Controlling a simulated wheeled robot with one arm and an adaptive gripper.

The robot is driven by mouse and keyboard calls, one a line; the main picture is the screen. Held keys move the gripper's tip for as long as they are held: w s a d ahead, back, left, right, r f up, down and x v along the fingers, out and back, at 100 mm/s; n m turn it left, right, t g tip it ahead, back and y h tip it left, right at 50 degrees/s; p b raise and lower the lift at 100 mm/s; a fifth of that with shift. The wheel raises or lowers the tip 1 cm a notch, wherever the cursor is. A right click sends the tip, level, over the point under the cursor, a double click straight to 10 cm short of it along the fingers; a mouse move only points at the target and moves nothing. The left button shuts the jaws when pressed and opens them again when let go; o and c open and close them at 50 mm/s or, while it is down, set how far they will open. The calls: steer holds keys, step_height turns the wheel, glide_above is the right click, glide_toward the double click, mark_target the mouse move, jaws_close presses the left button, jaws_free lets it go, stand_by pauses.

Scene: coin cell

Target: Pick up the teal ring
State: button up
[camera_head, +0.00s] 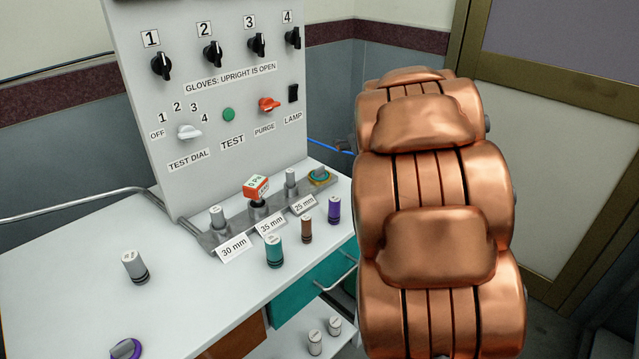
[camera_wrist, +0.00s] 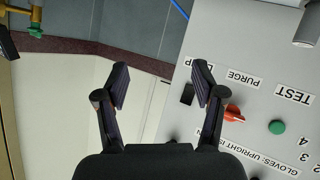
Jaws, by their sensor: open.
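A small teal and yellow round piece (camera_head: 320,177) sits at the right end of the grey fixture on the white bench in the head view. It looks like the teal ring, but it is too small to make out fully. A teal cylinder (camera_head: 274,251) stands in front of the fixture. My gripper (camera_wrist: 160,80) is open and empty in the wrist view, with the control panel and wall beyond its fingers. The ring is not visible in the wrist view. The head view shows my copper arm but not the gripper.
The upright control panel (camera_head: 215,143) rises behind the fixture (camera_head: 217,235). A red-and-white block (camera_head: 256,187), brown cylinder (camera_head: 306,229), purple cylinder (camera_head: 334,209) and grey cylinder (camera_head: 135,267) stand on the bench (camera_head: 65,285). A purple knob-like piece (camera_head: 126,349) lies front left.

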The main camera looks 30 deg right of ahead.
mark_target(320, 168)
steer(key=f+y+b, duration=0.1)
steer(key=f+y, duration=0.1)
steer(key=a+f+n+y, duration=0.1)
steer(key=f+y, duration=0.1)
steer(key=f, duration=0.1)
steer(key=a+f+n+y+b, duration=0.1)
steer(key=f+y, duration=0.1)
steer(key=f, duration=0.1)
steer(key=shift+a+f+t+b, duration=0.1)
steer(key=shift+f+t+b, duration=0.15)
steer(key=shift+t+b, duration=0.05)
steer(key=shift+a+f+y, duration=0.4)
steer(key=shift+f+y, duration=0.05)
steer(key=shift+y, duration=0.05)
steer(key=shift+x, duration=1.1)
steer(key=shift+d+r+b+x, duration=0.15)
steer(key=shift+d+b+x, duration=0.05)
steer(key=shift+x, duration=1.1)
steer(key=shift+d+r+b+x, duration=0.1)
steer(key=shift+d+b+x, duration=0.1)
steer(key=shift+x, duration=1.1)
steer(key=shift+w, duration=0.2)
steer(key=shift+c, duration=0.4)
steer(key=c, duration=0.8)
